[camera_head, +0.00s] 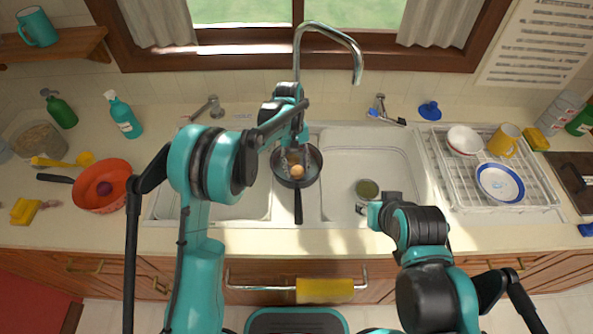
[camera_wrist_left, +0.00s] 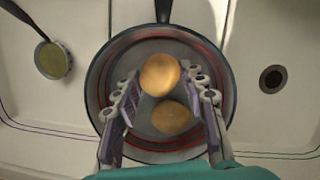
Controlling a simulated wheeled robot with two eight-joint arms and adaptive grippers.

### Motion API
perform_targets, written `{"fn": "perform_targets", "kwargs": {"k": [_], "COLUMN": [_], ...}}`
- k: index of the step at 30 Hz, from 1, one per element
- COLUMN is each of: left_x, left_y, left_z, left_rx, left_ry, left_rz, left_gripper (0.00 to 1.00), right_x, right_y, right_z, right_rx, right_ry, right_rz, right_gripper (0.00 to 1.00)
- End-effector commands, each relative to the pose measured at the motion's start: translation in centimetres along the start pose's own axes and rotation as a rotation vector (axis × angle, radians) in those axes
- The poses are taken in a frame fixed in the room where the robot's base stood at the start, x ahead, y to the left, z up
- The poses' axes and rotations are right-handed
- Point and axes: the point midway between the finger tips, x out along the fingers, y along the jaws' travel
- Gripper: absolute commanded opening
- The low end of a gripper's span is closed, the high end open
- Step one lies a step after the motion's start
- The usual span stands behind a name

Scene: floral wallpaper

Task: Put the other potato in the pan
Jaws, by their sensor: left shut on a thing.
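The dark pan (camera_head: 311,177) sits on the divider between the two sink basins, its handle toward me; it also shows in the left wrist view (camera_wrist_left: 100,75). My left gripper (camera_head: 297,168) is over the pan, its fingers shut on a light brown potato (camera_wrist_left: 160,74). A second, darker potato (camera_wrist_left: 170,117) lies in the pan under the fingers. In the head view the held potato (camera_head: 298,171) shows between the fingertips. My right gripper (camera_head: 376,212) is low over the right basin, beside a container with a green top (camera_head: 367,188); its fingers are not clear.
A red pan (camera_head: 88,197) with a purple round item stands on the left counter, near a bowl and bottles. The tall faucet (camera_head: 327,30) rises behind my left gripper. A dish rack (camera_head: 455,180) with a bowl, plate and yellow mug stands at right.

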Motion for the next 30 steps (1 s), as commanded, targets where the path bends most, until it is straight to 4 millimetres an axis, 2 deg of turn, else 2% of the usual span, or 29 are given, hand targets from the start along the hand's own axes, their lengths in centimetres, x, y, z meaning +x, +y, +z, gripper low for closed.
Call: {"fn": "perform_targets", "kwargs": {"k": [2,13,14,15,25,30], "left_x": [1.1,1.5,1.4,1.4,1.0,-1.5], "left_y": [0.0,0.0,0.0,0.0,0.0,0.0], "left_z": [-0.3,-0.4,-0.4,-0.3,-0.2,-0.2], "left_rx": [0.000,0.000,0.000,0.000,0.000,-0.001], "left_ry": [0.000,0.000,0.000,0.000,0.000,0.000], "left_rz": [0.000,0.000,0.000,0.000,0.000,0.000], "left_gripper": [0.12,0.12,0.46,0.50,0.50,0.50], "right_x": [0.4,0.6,0.6,0.5,0.3,-0.4], "right_y": [0.0,0.0,0.0,0.0,0.0,0.0], "right_z": [0.3,0.4,0.4,0.4,0.2,-0.3], "right_rx": [0.000,0.000,0.000,0.000,0.000,0.000], "right_ry": [0.000,0.000,0.000,0.000,0.000,0.000], "right_rz": [0.000,0.000,0.000,0.000,0.000,0.000], "right_gripper": [0.40,0.40,0.40,0.40,0.40,0.40]}}
